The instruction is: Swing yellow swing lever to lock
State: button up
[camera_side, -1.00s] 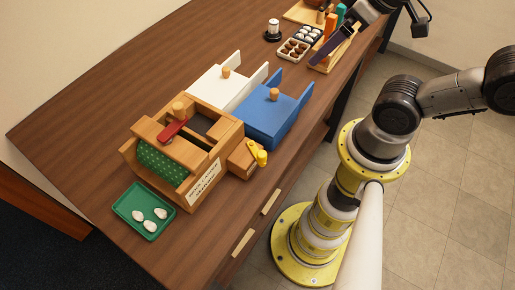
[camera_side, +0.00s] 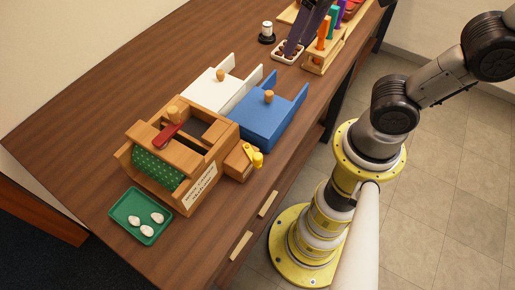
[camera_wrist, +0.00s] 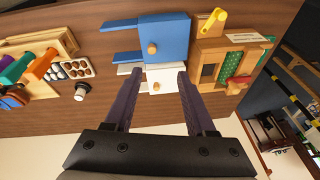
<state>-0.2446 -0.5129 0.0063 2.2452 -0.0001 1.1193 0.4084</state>
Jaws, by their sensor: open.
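The yellow swing lever (camera_side: 257,158) sits on a small wooden block (camera_side: 239,162) at the right side of the wooden box (camera_side: 203,159). It also shows at the top of the wrist view (camera_wrist: 212,20). My gripper (camera_side: 293,50) is at the far end of the table in the side view, over the tray of brown items, well away from the lever. In the wrist view my gripper (camera_wrist: 154,72) has its two purple fingers spread apart with nothing held between them. A red lever (camera_side: 168,134) lies on top of the wooden box.
A blue drawer-like box (camera_side: 265,121) and a white one (camera_side: 214,90) stand beside the wooden box. A green tray (camera_side: 124,216) with white pieces is at the front. A wooden rack (camera_side: 322,62) with coloured handles and a small white-and-black jar (camera_side: 267,32) are at the back.

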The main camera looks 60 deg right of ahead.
jog(key=w+a+n+g, duration=0.2)
jog(key=a, duration=0.7)
jog(key=n+g, duration=0.1)
jog(key=n, duration=0.2)
send_over(258, 156)
notch_tip(258, 156, down, 3)
jog(key=shift+h, duration=0.4)
notch_tip(258, 156, down, 13)
jog(key=shift+f, duration=0.2)
jog(key=shift+c, duration=0.3)
grip_shut()
